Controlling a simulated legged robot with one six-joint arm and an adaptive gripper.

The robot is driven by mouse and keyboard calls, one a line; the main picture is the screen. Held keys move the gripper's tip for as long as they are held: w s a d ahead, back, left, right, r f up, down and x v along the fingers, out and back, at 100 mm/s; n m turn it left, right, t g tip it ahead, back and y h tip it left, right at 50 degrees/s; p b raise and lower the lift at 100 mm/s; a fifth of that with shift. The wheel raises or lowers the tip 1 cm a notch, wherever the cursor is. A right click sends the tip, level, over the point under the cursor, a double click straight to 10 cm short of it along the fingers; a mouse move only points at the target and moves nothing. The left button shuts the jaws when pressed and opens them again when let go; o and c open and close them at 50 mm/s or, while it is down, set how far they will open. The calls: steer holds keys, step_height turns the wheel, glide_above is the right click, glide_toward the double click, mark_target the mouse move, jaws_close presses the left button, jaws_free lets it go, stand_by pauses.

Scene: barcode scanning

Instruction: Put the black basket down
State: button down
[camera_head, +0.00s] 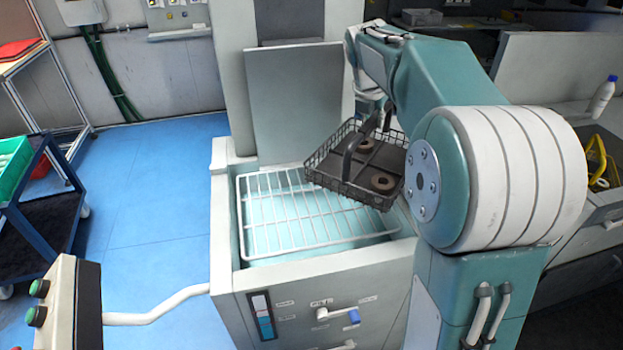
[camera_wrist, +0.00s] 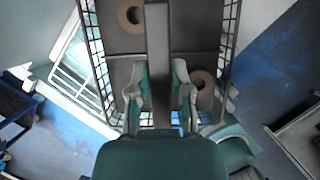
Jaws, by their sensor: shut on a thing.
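The black basket (camera_head: 322,172) is a wire-mesh tray with an upright handle and ring-shaped parts (camera_head: 383,182) on its dark floor. It hangs tilted above the right part of a white wire rack (camera_head: 290,215) in the open top of a grey machine. In the head view my arm hides the basket's right side and most of my gripper. In the wrist view my gripper (camera_wrist: 160,95) is shut on the basket's handle (camera_wrist: 157,40), and the mesh wall (camera_wrist: 94,45) and rings show around it. I cannot tell whether the basket touches the rack.
A raised grey lid (camera_head: 295,100) stands behind the rack. The machine's front has a blue-ended lever (camera_head: 352,316). A control box with green buttons (camera_head: 38,300) is at the lower left. A dark cart with a green bin (camera_head: 12,165) stands at left. Blue floor lies clear between.

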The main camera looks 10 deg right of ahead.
steer(key=w+a+f, duration=0.1)
steer(key=a, duration=0.1)
steer(key=w+a+f, duration=0.1)
steer(key=a, duration=0.2)
steer(key=w+a+f, duration=0.1)
steer(key=a+f, duration=0.1)
steer(key=a, duration=0.1)
steer(key=shift+a+f, duration=0.1)
steer(key=w+a+f, duration=0.1)
steer(key=a+f, duration=0.3)
steer(key=f, duration=0.4)
steer(key=shift+w+f, duration=0.2)
steer(key=shift+w, duration=0.15)
steer(key=shift+f, duration=0.15)
steer(key=c, duration=0.5)
jaws_free()
steer(key=shift+c, duration=0.2)
